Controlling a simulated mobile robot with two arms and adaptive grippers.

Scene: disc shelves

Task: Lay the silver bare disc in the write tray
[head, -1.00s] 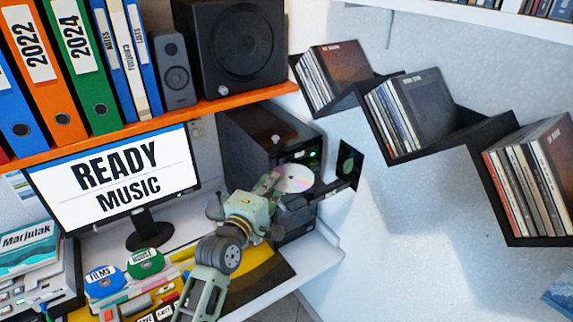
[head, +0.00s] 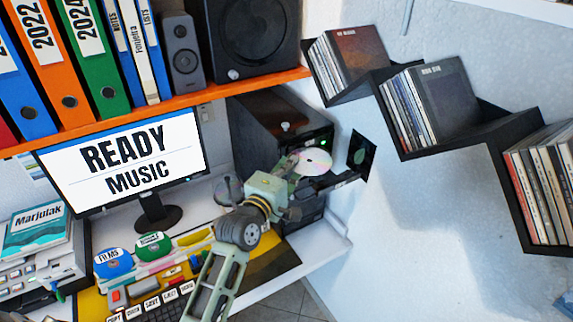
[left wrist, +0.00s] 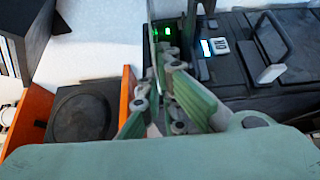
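The silver bare disc (head: 316,161) shows in the head view at the tip of my left gripper (head: 293,165), in front of the black disc tower (head: 283,125). The left gripper's fingers are shut on its edge. A dark tray (head: 328,181) sticks out of the tower just below and right of the disc; its label cannot be read. The disc looks above the tray, and I cannot tell whether they touch. In the left wrist view the fingers (left wrist: 168,62) close together near the tower front (left wrist: 225,60); the disc is not clear there. My right gripper is out of view.
A black panel with a green round mark (head: 361,153) stands right of the tray. A monitor (head: 125,160) and blue and green labelled discs (head: 113,263) are at left. An orange shelf (head: 160,109) with binders runs above. Stepped wall shelves (head: 405,145) hold cases at right.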

